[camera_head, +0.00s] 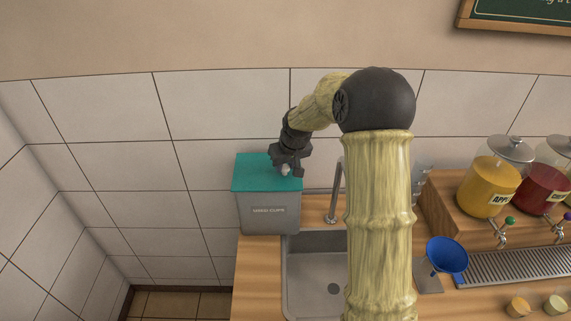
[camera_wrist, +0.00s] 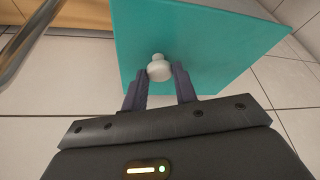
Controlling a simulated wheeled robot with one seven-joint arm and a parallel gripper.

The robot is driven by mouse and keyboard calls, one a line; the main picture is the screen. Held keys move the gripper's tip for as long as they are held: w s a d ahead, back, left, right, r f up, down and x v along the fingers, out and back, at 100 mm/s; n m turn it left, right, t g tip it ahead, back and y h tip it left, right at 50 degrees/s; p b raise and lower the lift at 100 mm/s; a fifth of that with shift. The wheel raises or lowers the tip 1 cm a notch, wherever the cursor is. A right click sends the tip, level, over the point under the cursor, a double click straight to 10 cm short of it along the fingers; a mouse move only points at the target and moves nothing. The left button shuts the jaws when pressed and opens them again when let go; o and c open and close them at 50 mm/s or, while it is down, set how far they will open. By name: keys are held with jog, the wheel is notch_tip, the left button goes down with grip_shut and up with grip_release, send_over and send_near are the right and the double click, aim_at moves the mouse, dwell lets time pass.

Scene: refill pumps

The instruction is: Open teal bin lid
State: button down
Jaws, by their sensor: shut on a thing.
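The teal lid (camera_head: 262,173) lies flat and closed on the grey bin (camera_head: 268,213) marked "USED CUPS", which stands on the counter left of the sink. A small white knob (camera_wrist: 159,69) sits on the teal lid (camera_wrist: 205,40), which fills the upper part of the wrist view. My gripper (camera_head: 287,170) is at the right part of the lid from above. In the wrist view my gripper (camera_wrist: 163,75) has its two dark fingers on either side of the knob, shut on it. The fingertips partly hide the knob in the head view.
A sink (camera_head: 318,270) with a tall faucet (camera_head: 336,192) is right of the bin. A blue funnel (camera_head: 446,256), a yellow juice jar (camera_head: 488,187) and a red juice jar (camera_head: 546,185) stand farther right. A tiled wall is behind the bin; the space left of it is free.

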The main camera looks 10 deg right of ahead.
jog(key=shift+r, duration=0.1)
jog(key=shift+w+a+r+n+h+p, duration=0.15)
jog(key=shift+a+r+h, duration=0.2)
jog(key=shift+r, duration=0.2)
jog(key=shift+a+r+n+h+p, duration=0.1)
jog(key=shift+a+r+h+p, duration=0.1)
jog(key=shift+r+h, duration=0.3)
jog(key=shift+w+a+r+n+h+p, duration=0.15)
jog(key=shift+a+r+h, duration=0.15)
jog(key=shift+r, duration=0.35)
jog(key=w+a+r+n+h+p, duration=0.1)
jog(key=a+r+h+p, duration=0.3)
jog(key=a+h, duration=0.2)
jog(key=w+a+r+n+g+h+p, duration=0.1)
jog(key=w+a+r+h+p, duration=0.1)
jog(key=a+h, duration=0.4)
jog(key=shift+a+r+n+g+h+p, duration=0.35)
jog(key=shift+a+r+p, duration=0.7)
jog(key=shift+a, duration=0.95)
jog(key=shift+f, duration=0.15)
jog(key=c, duration=1.1)
grip_release()
